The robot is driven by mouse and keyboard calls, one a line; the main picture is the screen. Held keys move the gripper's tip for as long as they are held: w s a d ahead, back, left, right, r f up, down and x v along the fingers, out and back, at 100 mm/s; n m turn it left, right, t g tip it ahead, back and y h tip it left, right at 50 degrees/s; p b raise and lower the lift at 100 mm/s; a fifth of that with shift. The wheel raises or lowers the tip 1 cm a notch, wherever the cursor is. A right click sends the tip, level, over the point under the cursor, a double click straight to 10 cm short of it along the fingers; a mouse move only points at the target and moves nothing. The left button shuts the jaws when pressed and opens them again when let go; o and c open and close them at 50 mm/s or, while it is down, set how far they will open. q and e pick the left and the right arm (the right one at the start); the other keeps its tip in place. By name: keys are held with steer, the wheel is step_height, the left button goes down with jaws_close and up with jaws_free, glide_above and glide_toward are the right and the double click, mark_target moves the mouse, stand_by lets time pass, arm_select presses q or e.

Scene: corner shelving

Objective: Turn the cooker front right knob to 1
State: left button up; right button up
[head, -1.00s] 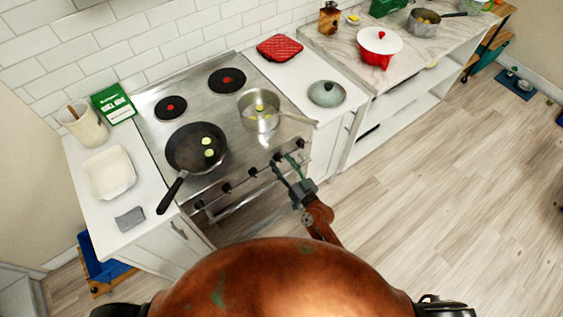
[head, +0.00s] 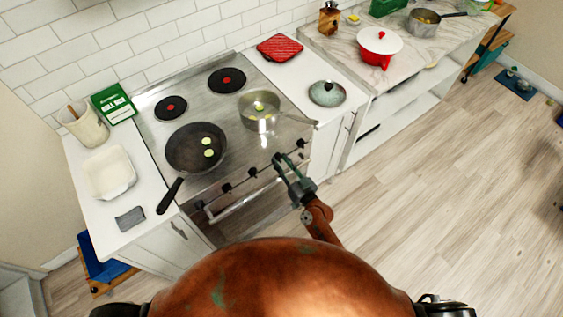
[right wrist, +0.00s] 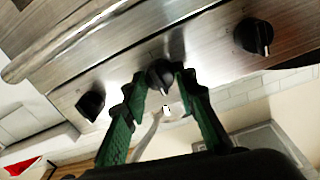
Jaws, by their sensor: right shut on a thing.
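The cooker (head: 150,127) has a row of black knobs along its front panel. My right gripper (head: 282,163) is at the panel, at the second knob from the right in the head view. In the right wrist view a black knob (right wrist: 160,76) sits between the green fingers of my right gripper (right wrist: 158,92), which is shut on it. The knob's pale mark points towards the gripper; its setting cannot be read. The neighbouring knobs (right wrist: 90,105) and (right wrist: 253,36) stand free on either side. My left gripper is not in view.
A frying pan (head: 185,150) and a steel saucepan (head: 258,124) with food slices stand on the front hobs. The saucepan's handle juts right over the counter. The oven handle (head: 237,199) runs below the knobs. A lid (head: 327,92) lies on the right counter. The floor at right is open.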

steer(key=shift+m, duration=0.4)
steer(key=shift+r+m+g+p, duration=0.15)
steer(key=shift+m+p, duration=0.45)
steer(key=shift+m, duration=2.05)
steer(key=shift+f+m+g+p, duration=0.1)
steer(key=shift+m+g+p, duration=0.35)
steer(key=shift+m, duration=2.2)
steer(key=o, duration=1.2)
steer(key=shift+c, duration=0.2)
